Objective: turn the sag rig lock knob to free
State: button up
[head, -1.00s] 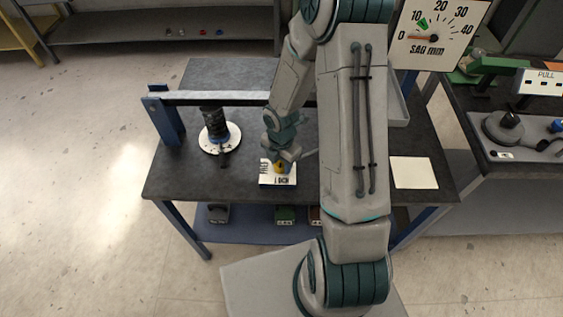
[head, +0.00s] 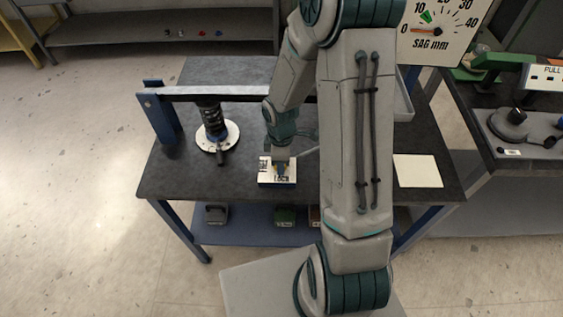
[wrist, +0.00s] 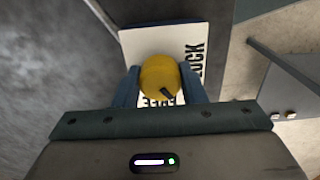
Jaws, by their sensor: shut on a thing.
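The lock knob (wrist: 157,72) is round and yellow with a short black mark toward the lower right in the wrist view. It sits on a white plate (wrist: 139,42) lettered LOCK on the right and FREE, partly hidden, at the bottom. My gripper (wrist: 160,86) is shut on the knob, a blue finger on each side. In the head view my gripper (head: 281,166) points down over the small white-topped block (head: 265,178) and hides the knob. The spring (head: 212,122) stands upright on a white disc, under the grey lever bar (head: 235,93).
The dark bench (head: 165,180) carries the rig; a blank pale card (head: 418,171) lies at its right. The SAG mm dial (head: 433,30) stands behind, its red needle near 0. Another bench with a grey fixture (head: 530,150) is at right. A lower shelf holds small blocks.

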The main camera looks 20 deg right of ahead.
jog(key=m+b, duration=0.1)
jog(key=m, duration=0.2)
jog(key=shift+f+m+b, duration=0.1)
jog(key=shift+m+b, duration=0.2)
jog(key=shift+s+m+b, duration=0.1)
jog(key=shift+m+b, duration=0.55)
jog(key=shift+m, duration=0.85)
jog(key=o, duration=1)
jog(key=shift+r, duration=0.25)
notch_tip(320, 180, up, 14)
jog(key=shift+f, duration=0.2)
